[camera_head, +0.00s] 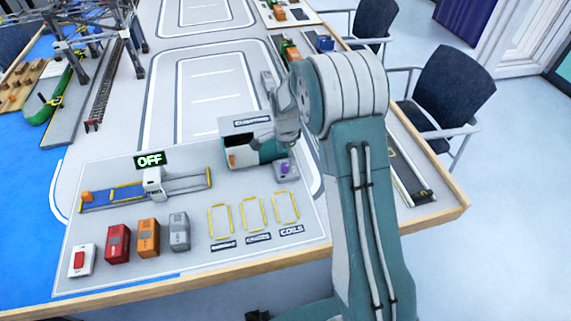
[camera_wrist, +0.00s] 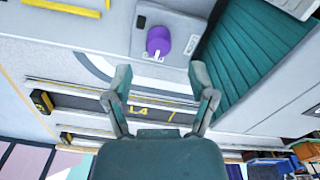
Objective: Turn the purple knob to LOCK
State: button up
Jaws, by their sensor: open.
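The purple knob (camera_head: 285,168) sits on a small grey plate beside the teal-and-white container box (camera_head: 262,150) on the table. In the wrist view the purple knob (camera_wrist: 158,41) shows larger, with a white mark at its base, on its plate (camera_wrist: 180,28). The plate's lettering is too small to read. My gripper (camera_wrist: 161,78) is open and empty, its two fingers spread apart. The knob lies beyond the fingertips, roughly centred between them in the picture. In the head view my arm partly covers the gripper near the box.
A red-button box (camera_head: 81,260) and red, orange and grey blocks stand at the front. Yellow-outlined slots (camera_head: 252,213) are empty. A teal corrugated wall (camera_wrist: 255,65) rises right of the knob in the wrist view.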

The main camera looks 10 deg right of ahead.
aim_at(286, 165)
jog(key=shift+f, duration=2.3)
grip_shut()
